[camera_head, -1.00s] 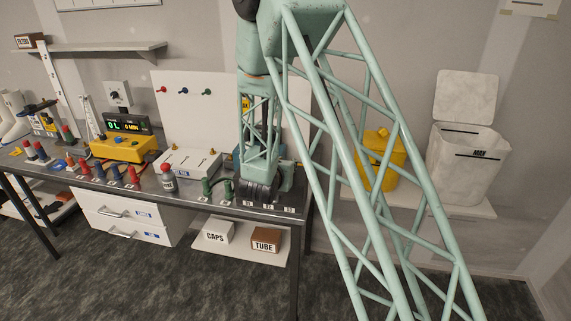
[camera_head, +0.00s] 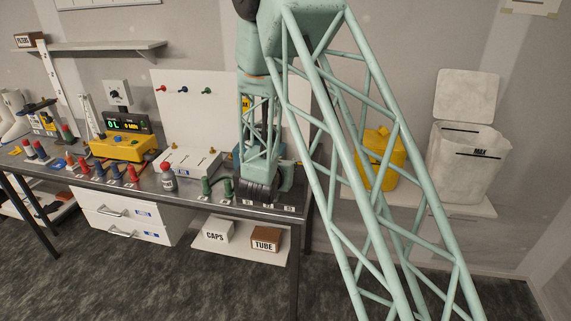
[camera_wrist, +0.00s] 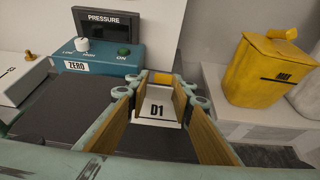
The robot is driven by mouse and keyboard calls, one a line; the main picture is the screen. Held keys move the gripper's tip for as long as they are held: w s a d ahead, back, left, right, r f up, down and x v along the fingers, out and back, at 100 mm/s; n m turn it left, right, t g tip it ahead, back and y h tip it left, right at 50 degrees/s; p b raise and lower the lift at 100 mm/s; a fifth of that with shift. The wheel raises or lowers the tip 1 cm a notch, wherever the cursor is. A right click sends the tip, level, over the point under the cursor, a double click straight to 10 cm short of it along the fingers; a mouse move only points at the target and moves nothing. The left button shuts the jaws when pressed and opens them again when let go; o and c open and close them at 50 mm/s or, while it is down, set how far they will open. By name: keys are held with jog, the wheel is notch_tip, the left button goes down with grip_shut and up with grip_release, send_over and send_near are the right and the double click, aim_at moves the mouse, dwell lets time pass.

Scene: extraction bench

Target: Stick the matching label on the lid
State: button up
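My gripper (camera_wrist: 162,80) is open in the wrist view, with two wood-coloured pads apart. A white card marked D1 (camera_wrist: 157,109) shows between the pads, at the bench surface. I cannot tell whether the pads touch it. In the head view my gripper (camera_head: 257,190) is low over the right end of the bench, and small white labels (camera_head: 289,208) lie along the front edge there. A yellow container with a lid (camera_wrist: 280,48) stands to the right. A white bin (camera_head: 465,165) has its lid (camera_head: 468,97) raised. Which lid matches is not clear.
A teal PRESSURE box (camera_wrist: 105,58) stands just beyond my gripper. Green-topped pieces (camera_head: 207,187) and a red-capped jar (camera_head: 168,178) stand to its left. A CAPS box (camera_head: 218,232) and a TUBE box (camera_head: 267,239) sit on the lower shelf.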

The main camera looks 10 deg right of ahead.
jog(key=o, duration=0.7)
jog(key=v, duration=1.2)
dwell(0.4)
